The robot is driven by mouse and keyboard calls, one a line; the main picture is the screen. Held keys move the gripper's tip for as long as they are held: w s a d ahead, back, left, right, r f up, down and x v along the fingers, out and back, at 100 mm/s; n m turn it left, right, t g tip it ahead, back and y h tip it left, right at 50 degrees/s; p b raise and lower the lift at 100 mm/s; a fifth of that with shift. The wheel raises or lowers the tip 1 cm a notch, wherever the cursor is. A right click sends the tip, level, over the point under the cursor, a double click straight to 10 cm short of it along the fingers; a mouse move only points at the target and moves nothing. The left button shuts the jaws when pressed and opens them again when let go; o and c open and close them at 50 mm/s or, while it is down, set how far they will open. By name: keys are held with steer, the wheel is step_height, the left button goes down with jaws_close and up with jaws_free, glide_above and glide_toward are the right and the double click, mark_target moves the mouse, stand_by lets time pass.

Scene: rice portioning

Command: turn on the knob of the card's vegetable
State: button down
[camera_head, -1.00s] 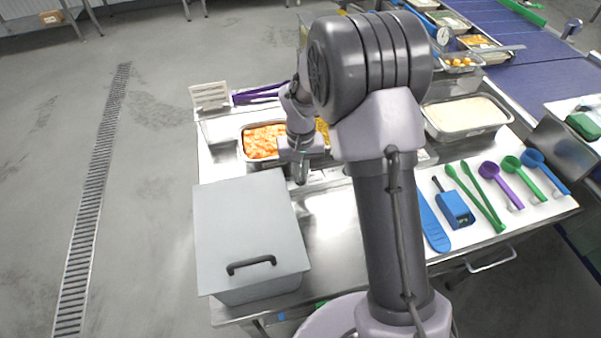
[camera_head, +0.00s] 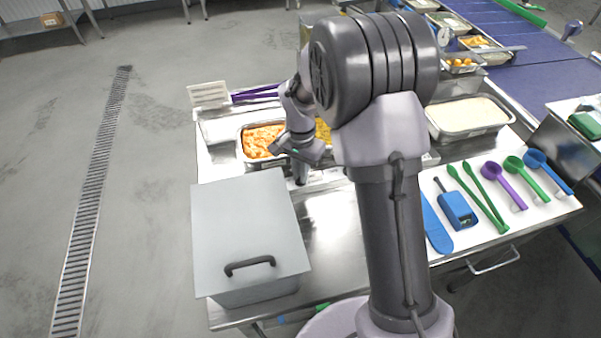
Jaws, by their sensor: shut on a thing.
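My gripper (camera_head: 300,176) points down at the front panel (camera_head: 330,178) of the food warmer, just below the pan of orange food (camera_head: 262,140). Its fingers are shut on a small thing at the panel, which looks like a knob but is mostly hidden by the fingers. A yellow food (camera_head: 322,131) shows beside the orange one, partly behind my arm. I cannot make out the card or its vegetable. Other knobs are too small or hidden behind my arm.
A grey lidded box (camera_head: 250,228) with a black handle stands close in front left of my gripper.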

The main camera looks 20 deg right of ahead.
stand_by(0.5)
steer(key=c, duration=1.5)
jaws_free()
steer(key=shift+c, duration=0.2)
step_height(320, 180, up, 18)
steer(key=p, duration=0.5)
steer(key=shift+f+p, duration=0.25)
steer(key=shift+p, duration=0.15)
steer(key=s+a+r+n+t+y+b, duration=0.1)
steer(key=s+r+b, duration=0.15)
steer(key=s, duration=0.35)
steer(key=s+a+r+n+t+b, duration=0.1)
steer(key=s+r+t, duration=0.1)
steer(key=s+r, duration=0.25)
steer(key=s+a+f+n+t+y+b, duration=0.1)
steer(key=s+a+f+n+t+b, duration=0.1)
steer(key=s, duration=1.2)
steer(key=shift+s+f+n+t+b, duration=0.3)
steer(key=shift+f+t+b, duration=0.1)
steer(key=shift+b, duration=0.15)
